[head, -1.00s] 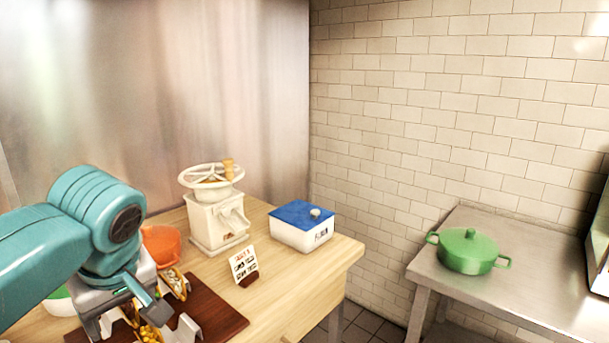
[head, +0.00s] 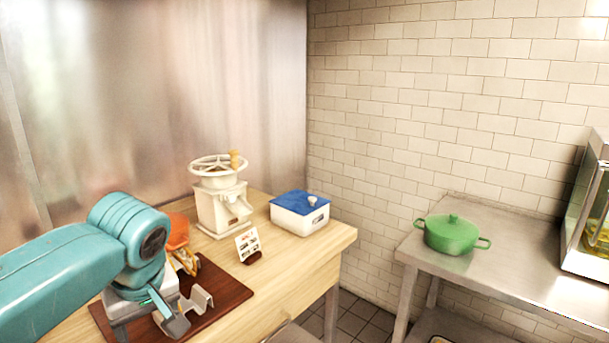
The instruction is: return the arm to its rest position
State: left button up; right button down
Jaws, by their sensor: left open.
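My left arm comes in from the left in the head view, teal, with its wrist bent down over the wooden table. My left gripper (head: 150,318) is open at the arm's end, low over the dark brown board (head: 232,293). I see nothing held between its fingers. A metal taco-style holder (head: 198,303) stands on the board close beside the gripper. A filled taco (head: 187,261) shows behind the wrist, partly hidden by my arm. My right gripper is not in view.
An orange bowl (head: 178,229), a cream grinder (head: 222,205), a small picture card (head: 247,244) and a white box with blue lid (head: 300,212) stand on the wooden table (head: 290,262). A green pot (head: 450,235) sits on the steel table (head: 500,270) at right.

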pick_arm(q)
jog(key=s+d+f+m+g+h, duration=0.1)
jog(key=d+f+m+h, duration=0.3)
jog(key=f, duration=1.1)
jog(key=d+f+m+g+h, duration=0.15)
jog(key=d+f, duration=0.45)
jog(key=f, duration=0.8)
jog(key=s+d+f+h, duration=0.1)
jog(key=s+d+f, duration=0.1)
jog(key=s+f, duration=1.4)
jog(key=shift+s+d+m+p, duration=0.35)
jog(key=shift+s+m, duration=0.1)
jog(key=shift+s, duration=0.45)
